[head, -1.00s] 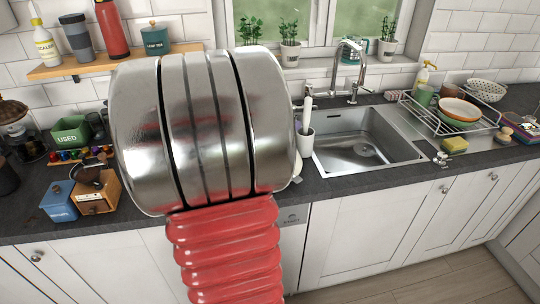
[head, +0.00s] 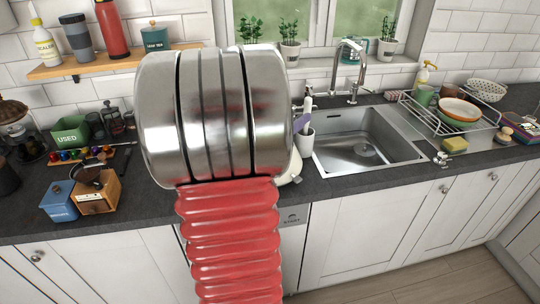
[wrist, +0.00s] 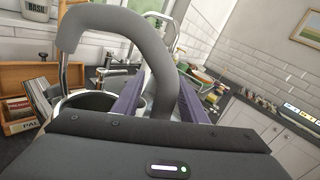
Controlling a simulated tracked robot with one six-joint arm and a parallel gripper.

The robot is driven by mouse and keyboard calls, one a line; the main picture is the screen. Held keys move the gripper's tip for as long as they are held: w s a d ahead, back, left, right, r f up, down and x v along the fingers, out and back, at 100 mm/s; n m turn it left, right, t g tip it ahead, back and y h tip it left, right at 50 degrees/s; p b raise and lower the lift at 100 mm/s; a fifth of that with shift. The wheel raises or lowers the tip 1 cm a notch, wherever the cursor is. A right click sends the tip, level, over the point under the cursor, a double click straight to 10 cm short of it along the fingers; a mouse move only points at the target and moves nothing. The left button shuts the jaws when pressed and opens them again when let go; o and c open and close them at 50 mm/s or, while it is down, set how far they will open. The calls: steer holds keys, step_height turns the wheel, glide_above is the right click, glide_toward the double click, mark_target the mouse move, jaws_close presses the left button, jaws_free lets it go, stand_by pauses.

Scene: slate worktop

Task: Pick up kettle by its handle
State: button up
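In the wrist view a thick grey arched handle, the kettle handle (wrist: 118,16), fills the upper left and curves down close to the camera. My gripper (wrist: 163,85) has two purple fingers, one on each side of the handle's near end. They look apart, with gaps beside the handle. The kettle's body is mostly hidden by the handle and my gripper. In the head view my own arm covers most of the kettle; a purple fingertip (head: 301,122) shows at the arm's right edge, above a pale part that I cannot identify.
A dish rack (head: 450,115) stands further right. On the left are a wooden grinder (head: 97,192), a blue box (head: 59,201) and a green bin (head: 71,133).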

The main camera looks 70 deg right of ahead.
stand_by(0.3)
jaws_close()
stand_by(0.3)
stand_by(0.9)
steer(key=shift+r, duration=0.1)
